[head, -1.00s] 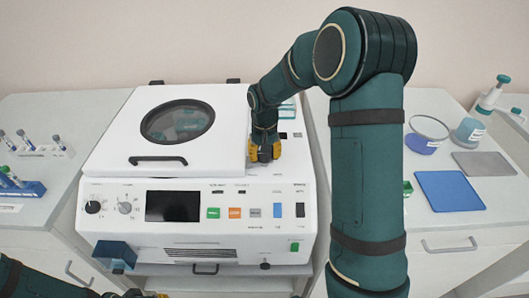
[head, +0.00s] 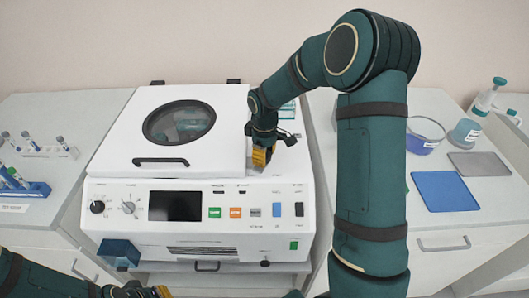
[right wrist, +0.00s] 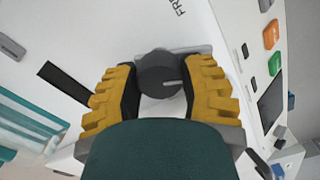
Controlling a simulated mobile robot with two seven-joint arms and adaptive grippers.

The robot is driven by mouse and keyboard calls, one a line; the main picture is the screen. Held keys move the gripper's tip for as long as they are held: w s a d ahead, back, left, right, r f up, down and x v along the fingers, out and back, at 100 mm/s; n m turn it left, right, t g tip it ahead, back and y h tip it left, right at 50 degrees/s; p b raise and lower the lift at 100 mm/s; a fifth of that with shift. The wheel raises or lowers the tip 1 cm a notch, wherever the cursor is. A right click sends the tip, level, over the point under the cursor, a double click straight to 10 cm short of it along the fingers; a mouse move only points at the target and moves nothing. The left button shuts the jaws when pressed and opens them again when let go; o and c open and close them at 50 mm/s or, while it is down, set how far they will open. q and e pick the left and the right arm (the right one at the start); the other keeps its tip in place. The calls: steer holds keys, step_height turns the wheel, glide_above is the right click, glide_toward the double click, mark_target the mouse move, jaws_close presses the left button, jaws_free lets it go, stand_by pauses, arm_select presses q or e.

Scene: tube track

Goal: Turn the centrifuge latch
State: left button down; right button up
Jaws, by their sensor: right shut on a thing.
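The white centrifuge (head: 110,205) stands in the middle of the head view with its lid (head: 115,145) closed. My right gripper (head: 262,158) is at the lid's right front corner. In the right wrist view its yellow fingers (right wrist: 162,80) stand on both sides of a round dark latch knob (right wrist: 158,70) with a pale mark, and are shut on it. The knob is hidden behind the fingers in the head view. My left gripper (head: 160,291) shows only in part at the bottom edge; its opening cannot be told.
The lid has a round window (head: 180,124) and a dark handle (head: 160,162). A front panel with a screen (head: 174,206) and coloured buttons lies below. Tube racks (head: 24,188) stand at left. A blue mat (head: 445,191), a grey mat (head: 478,164) and bottles are at right.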

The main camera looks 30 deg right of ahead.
steer(key=n+p, duration=0.1)
steer(key=n, duration=0.4)
steer(key=shift+n+p, duration=0.3)
stand_by(0.4)
steer(key=o, duration=0.9)
steer(key=shift+o, duration=0.2)
step_height(320, 180, up, 12)
stand_by(0.3)
